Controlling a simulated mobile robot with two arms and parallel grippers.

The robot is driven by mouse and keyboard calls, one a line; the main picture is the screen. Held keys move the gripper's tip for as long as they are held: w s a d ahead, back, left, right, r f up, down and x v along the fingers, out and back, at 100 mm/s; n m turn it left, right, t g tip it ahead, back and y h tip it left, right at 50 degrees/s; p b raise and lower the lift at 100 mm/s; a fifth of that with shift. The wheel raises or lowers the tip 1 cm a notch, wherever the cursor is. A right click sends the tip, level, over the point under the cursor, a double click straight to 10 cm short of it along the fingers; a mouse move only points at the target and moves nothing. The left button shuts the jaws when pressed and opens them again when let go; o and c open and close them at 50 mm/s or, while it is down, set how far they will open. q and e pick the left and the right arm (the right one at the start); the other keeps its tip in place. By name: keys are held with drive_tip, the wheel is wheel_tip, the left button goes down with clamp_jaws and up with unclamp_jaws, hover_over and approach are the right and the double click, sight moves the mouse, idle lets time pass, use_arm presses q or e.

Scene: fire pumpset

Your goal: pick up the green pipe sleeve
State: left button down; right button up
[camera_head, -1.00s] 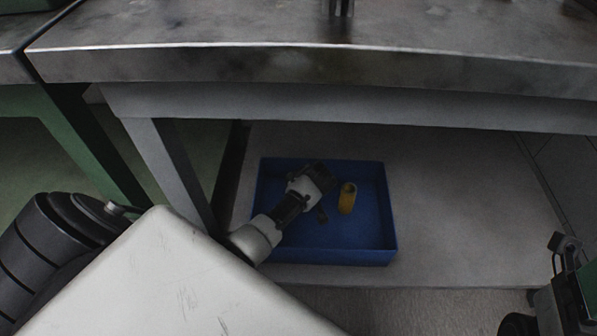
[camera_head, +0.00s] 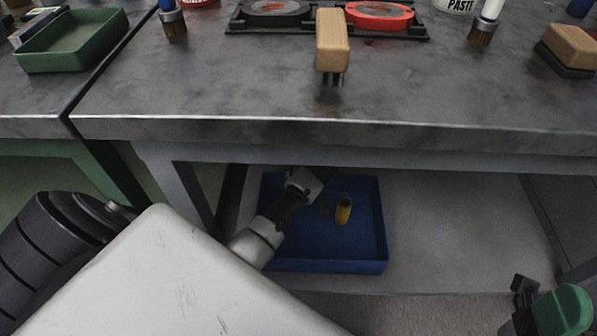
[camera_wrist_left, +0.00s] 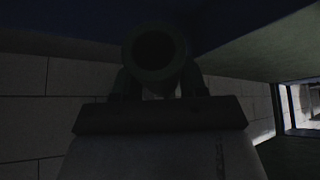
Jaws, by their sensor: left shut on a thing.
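The green pipe sleeve (camera_wrist_left: 154,58) shows very dark in the left wrist view, its round open end facing the camera. My left gripper (camera_wrist_left: 160,85) is shut on it; the fingers stand at its two sides. In the head view my left arm reaches under the table, and the left gripper (camera_head: 312,182) is over the back of the blue bin, partly hidden by the table's edge. The sleeve cannot be made out there. My right gripper is not in view.
A yellow sleeve (camera_head: 343,211) stands in the blue bin (camera_head: 384,255) on the lower shelf (camera_head: 455,255). The metal tabletop (camera_head: 220,95) hangs over the shelf. A wood-topped brush (camera_head: 332,42) stands on it. A green and black object (camera_head: 565,308) is at lower right.

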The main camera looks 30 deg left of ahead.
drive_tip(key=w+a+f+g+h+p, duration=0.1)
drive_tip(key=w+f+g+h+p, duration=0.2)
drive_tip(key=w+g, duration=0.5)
use_arm(q)
drive_tip(key=s+d+p, duration=0.1)
drive_tip(key=s+d, duration=0.4)
drive_tip(key=s, duration=0.3)
drive_tip(key=s+d+p, duration=0.1)
drive_tip(key=s+d, duration=0.4)
drive_tip(key=s, duration=0.3)
drive_tip(key=shift+s+d+f+p, duration=0.2)
drive_tip(key=shift+s+f+p, duration=0.1)
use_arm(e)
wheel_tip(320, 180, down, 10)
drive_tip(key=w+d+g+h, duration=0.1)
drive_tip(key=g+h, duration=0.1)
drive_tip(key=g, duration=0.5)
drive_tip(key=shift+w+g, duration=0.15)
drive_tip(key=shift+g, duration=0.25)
